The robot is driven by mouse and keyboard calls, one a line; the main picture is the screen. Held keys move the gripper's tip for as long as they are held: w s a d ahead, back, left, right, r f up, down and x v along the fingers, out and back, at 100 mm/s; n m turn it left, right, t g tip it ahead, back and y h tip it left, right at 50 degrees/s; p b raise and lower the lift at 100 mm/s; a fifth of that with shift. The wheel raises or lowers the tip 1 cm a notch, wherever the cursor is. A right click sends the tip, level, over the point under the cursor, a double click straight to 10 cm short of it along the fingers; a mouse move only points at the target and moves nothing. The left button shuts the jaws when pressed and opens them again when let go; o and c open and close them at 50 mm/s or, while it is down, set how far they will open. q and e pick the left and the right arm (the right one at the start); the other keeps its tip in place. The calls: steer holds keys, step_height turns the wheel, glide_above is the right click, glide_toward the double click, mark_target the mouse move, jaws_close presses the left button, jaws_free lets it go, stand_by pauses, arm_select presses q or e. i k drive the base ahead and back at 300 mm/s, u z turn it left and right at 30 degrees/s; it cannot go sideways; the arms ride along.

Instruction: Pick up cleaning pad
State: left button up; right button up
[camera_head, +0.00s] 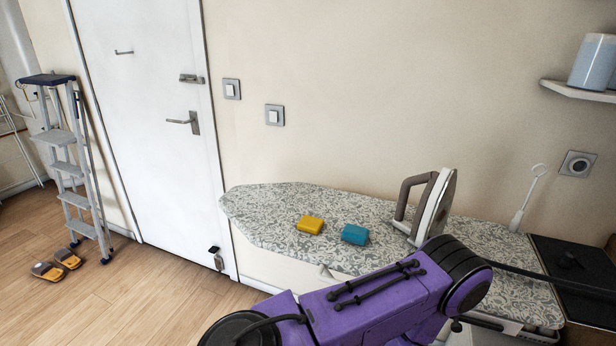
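Two small sponge-like pads lie on the patterned ironing board (268,222). One is a yellow pad (311,225) and the other is a blue pad (355,234), just to its right with a small gap between them. I cannot tell which of them is the cleaning pad. A purple link of my own arm crosses the lower middle and hides the board's near edge there. Neither of my grippers shows, and nothing is seen touching the pads.
An iron (433,205) stands upright on the board, right of the blue pad. A white brush-like tool (526,200) is further right, by a dark box (570,262). A stepladder (72,165) stands left of the white door (140,120). The board's left end is clear.

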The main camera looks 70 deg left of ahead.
mark_target(352, 234)
steer(key=z, duration=0.05)
steer(key=k, duration=0.1)
steer(key=u, duration=1.2)
